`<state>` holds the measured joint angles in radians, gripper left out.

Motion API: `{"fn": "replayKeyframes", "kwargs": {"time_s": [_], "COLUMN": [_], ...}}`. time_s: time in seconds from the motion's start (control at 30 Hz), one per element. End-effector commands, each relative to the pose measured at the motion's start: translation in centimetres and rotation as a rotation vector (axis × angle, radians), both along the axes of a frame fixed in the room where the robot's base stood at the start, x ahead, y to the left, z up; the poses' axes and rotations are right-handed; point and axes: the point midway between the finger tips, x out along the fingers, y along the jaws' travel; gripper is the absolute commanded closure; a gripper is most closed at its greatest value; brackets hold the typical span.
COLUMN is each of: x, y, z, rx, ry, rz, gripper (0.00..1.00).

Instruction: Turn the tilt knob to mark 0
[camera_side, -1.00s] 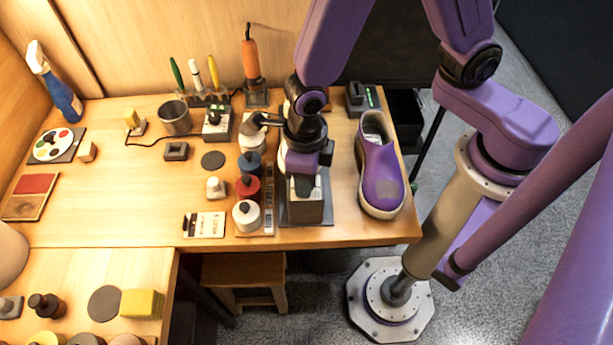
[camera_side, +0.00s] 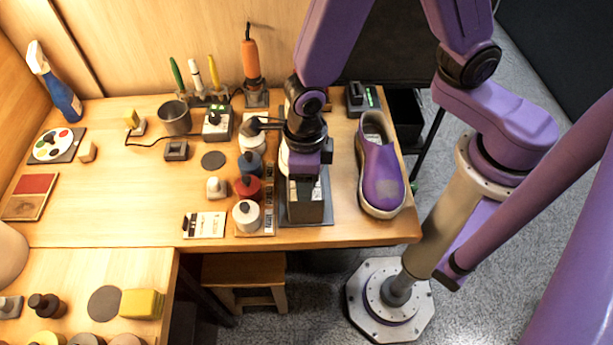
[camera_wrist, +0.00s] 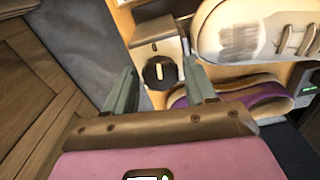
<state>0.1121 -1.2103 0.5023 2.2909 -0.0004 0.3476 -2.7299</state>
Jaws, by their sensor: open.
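The tilt knob (camera_wrist: 159,74) is a round black dial with a pale pointer line, on the face of a light box-shaped stand (camera_wrist: 158,38). The line runs nearly upright in the wrist view. Mark numbers around it are too small to read. My gripper (camera_wrist: 158,66) is open, one grey finger on each side of the knob in the picture; I cannot tell whether either touches it. In the side view the stand (camera_side: 306,211) is at the table's front edge, below my wrist. The knob is not discernible there.
A whitish shoe with a grey scuffed patch (camera_wrist: 240,38) lies close to the stand in the wrist view. A purple sneaker (camera_side: 382,178) stands right of the stand. Bottles with a red one (camera_side: 248,188) stand close on the left. Free tabletop (camera_side: 110,210) lies further left.

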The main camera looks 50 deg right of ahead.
Motion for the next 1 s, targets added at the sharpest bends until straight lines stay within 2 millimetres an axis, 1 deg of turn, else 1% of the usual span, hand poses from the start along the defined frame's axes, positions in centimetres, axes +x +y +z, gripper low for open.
{"fn": "replayKeyframes", "kwargs": {"time_s": [0.1,0.2,0.47,0.73,1.0], "x": [0.01,-0.02,0.0,0.0,0.0], "y": [0.0,-0.01,-0.04,-0.01,-0.04], "z": [0.0,0.0,0.0,0.01,0.0], "rx": [0.0,0.0,-0.001,0.0,-0.001], "ry": [0.0,0.0,0.0,0.0,0.001], "rz": [-0.138,-0.233,-0.355,-0.638,-0.767], "gripper": [0.45,0.45,0.45,0.45,0.45]}}
